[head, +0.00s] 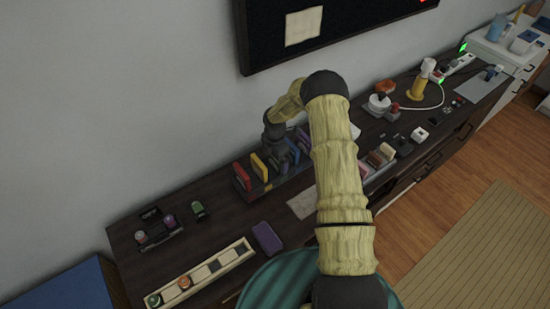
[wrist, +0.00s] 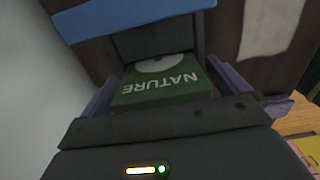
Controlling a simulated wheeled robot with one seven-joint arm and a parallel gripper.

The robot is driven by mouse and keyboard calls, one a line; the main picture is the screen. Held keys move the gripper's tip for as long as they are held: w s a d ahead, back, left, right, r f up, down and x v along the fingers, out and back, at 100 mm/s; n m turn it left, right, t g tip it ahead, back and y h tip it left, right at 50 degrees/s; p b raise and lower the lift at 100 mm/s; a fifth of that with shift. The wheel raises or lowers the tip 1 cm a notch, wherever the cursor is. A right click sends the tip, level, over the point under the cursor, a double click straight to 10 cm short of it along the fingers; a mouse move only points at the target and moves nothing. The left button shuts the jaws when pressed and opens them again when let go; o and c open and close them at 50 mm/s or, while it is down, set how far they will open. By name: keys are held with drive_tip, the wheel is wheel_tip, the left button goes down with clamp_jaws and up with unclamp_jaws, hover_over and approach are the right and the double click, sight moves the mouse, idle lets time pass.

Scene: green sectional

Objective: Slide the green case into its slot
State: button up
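The green case (wrist: 165,88), printed with the word NATURE, shows in the wrist view between the two fingers of my gripper (wrist: 168,92). The fingers lie along its left and right edges and appear closed on it. A dark grey upright recess stands just beyond the case; I cannot tell how far the case is inside it. In the head view my gripper (head: 277,148) points down over the case rack (head: 262,192) against the wall. The green case and its slot are hidden there by my gripper and arm.
The rack also holds a red case (head: 241,175), a yellow case (head: 259,167) and purple and blue cases close to my gripper. A blue edge (wrist: 135,14) crosses the top of the wrist view. A purple case (head: 267,238) lies on the dark cabinet top, near a pale tray (head: 218,264).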

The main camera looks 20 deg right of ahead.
wheel_tip(320, 180, up, 17)
drive_tip(key=b, duration=0.3)
drive_tip(key=shift+r, duration=0.2)
idle(1.0)
drive_tip(key=s+a+r+m+t, duration=0.1)
drive_tip(key=s+r+m, duration=0.3)
drive_tip(key=s+m, duration=0.7)
drive_tip(key=s+a+r+m+t, duration=0.1)
drive_tip(key=s+r+m, duration=0.3)
drive_tip(key=s+m, duration=0.7)
drive_tip(key=s+a, duration=0.1)
drive_tip(key=s, duration=0.4)
drive_tip(key=shift+s+t, duration=0.3)
drive_tip(key=shift+s, duration=0.05)
drive_tip(key=shift+a, duration=0.1)
